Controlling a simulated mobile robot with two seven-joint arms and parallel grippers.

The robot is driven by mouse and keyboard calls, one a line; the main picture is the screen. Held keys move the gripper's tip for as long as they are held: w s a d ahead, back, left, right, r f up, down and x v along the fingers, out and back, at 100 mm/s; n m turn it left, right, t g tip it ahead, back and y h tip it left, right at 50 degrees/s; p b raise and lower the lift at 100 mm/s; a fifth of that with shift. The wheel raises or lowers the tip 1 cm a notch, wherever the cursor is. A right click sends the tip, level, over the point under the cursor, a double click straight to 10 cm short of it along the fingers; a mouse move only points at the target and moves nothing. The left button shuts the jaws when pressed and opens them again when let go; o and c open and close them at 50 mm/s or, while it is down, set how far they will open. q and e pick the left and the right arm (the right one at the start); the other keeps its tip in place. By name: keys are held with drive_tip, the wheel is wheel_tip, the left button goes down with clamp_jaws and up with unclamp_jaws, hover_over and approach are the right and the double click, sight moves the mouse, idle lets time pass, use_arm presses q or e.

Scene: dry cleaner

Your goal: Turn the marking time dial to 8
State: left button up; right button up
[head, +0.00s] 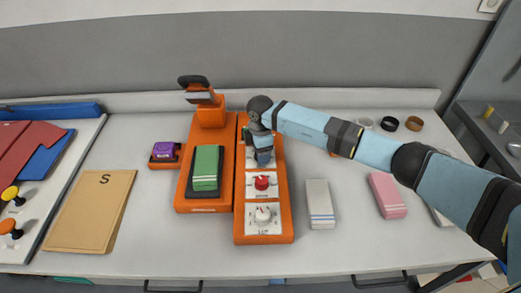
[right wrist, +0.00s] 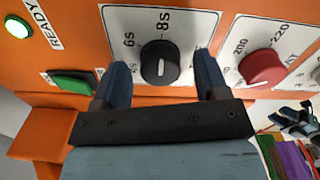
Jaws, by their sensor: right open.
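The black marking time dial (right wrist: 159,62) sits on a white plate on the orange press panel, with "6s" and "8s" labels around its upper side. A short white mark on its face stands roughly upright, in line with the "8s" label. My right gripper (right wrist: 162,82) is open, with one finger on each side of the dial and a gap to it on both sides. In the head view my right gripper (head: 264,158) is over the far end of the control panel (head: 264,240) and hides the dial. My left gripper is not in view.
A red dial (head: 262,183) and a white dial (head: 262,215) sit nearer on the same panel. A green button (right wrist: 75,82) and lit green lamp (right wrist: 18,27) are left of the dial. A green folded cloth (head: 206,168) lies on the press beside the panel.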

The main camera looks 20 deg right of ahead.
wheel_tip(320, 180, up, 14)
drive_tip(key=b, duration=0.1)
idle(0.4)
drive_tip(key=shift+f, duration=0.1)
